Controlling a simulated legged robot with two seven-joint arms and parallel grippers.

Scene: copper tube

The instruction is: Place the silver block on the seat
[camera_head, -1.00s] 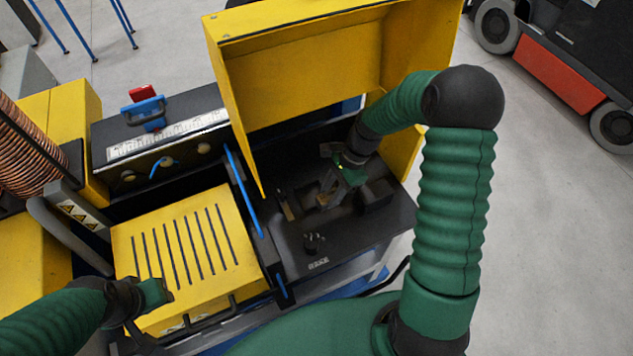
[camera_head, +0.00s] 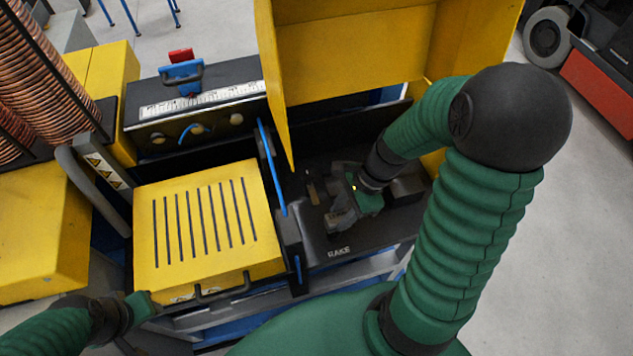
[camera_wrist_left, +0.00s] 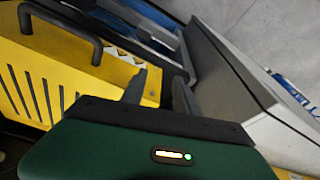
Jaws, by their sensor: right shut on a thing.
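My right gripper (camera_head: 342,214) reaches down over the dark machine bed under the raised yellow cover. It is shut on a small grey piece, which I take for the silver block; the fingers hide most of it. The gripper is just above the bed, behind the RAKE label (camera_head: 339,250). I cannot make out the seat; the gripper covers that part of the bed. My left gripper (camera_head: 150,304) is at the lower left, by the front of the yellow slotted cover (camera_head: 205,225). In the left wrist view its fingers (camera_wrist_left: 160,84) are apart and empty.
The raised yellow cover (camera_head: 360,55) stands behind the right gripper. A blue bar (camera_head: 271,165) separates the bed from the slotted cover. A copper coil (camera_head: 45,75) stands at the left. A black handle (camera_wrist_left: 65,28) is near the left gripper. Open floor lies at right.

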